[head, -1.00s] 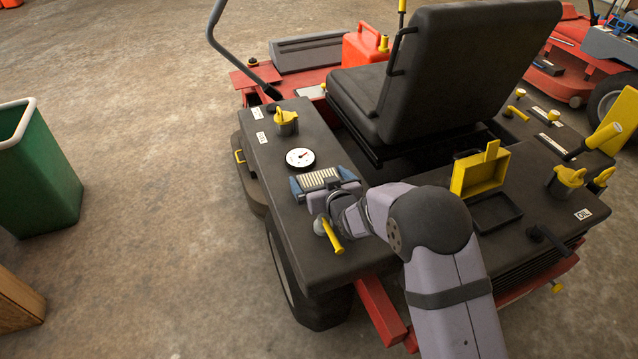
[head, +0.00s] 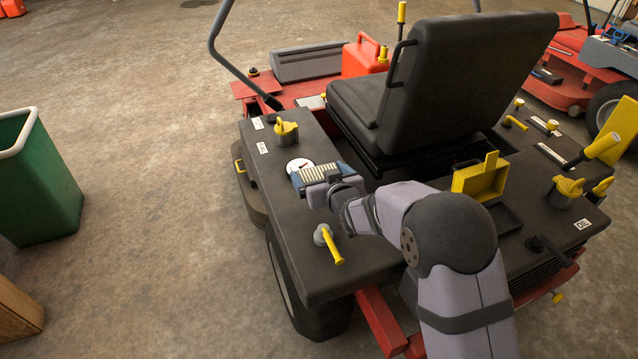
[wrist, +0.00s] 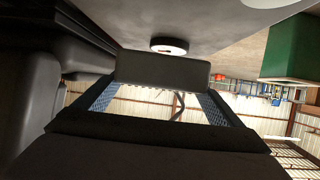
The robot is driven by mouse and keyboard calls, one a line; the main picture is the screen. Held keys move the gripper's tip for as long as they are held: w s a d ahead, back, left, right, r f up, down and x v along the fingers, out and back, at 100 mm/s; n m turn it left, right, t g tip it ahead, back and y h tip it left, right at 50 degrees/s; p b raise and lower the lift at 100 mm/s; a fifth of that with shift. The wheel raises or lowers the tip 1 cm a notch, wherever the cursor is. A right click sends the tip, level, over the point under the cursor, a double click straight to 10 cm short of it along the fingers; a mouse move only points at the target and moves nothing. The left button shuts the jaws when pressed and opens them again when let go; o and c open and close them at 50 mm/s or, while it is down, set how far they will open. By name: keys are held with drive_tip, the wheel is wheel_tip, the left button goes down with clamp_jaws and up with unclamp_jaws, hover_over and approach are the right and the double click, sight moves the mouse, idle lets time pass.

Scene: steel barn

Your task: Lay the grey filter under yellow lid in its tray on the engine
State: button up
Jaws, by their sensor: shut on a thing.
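The filter (head: 314,174), with a pale grey ribbed face, is held in my gripper (head: 313,178) over the left side of the engine deck. In the wrist view it shows as a dark grey block (wrist: 163,70) between my two blue-padded fingers, which are shut on it. The yellow lid (head: 480,179) stands raised on the right part of the deck. The dark square tray (head: 505,217) lies in front of it, open and apparently empty. My gripper is well to the left of both. My arm hides part of the deck between.
A round gauge (head: 300,165) is just behind my gripper. A yellow-handled lever (head: 330,246) stands in front of it. A yellow cap (head: 287,128), the black seat (head: 440,80) and another yellow cap (head: 566,190) rise from the mower. A green bin (head: 40,185) stands left.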

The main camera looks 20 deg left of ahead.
sight(319, 173)
drive_tip(key=shift+r, duration=2.2)
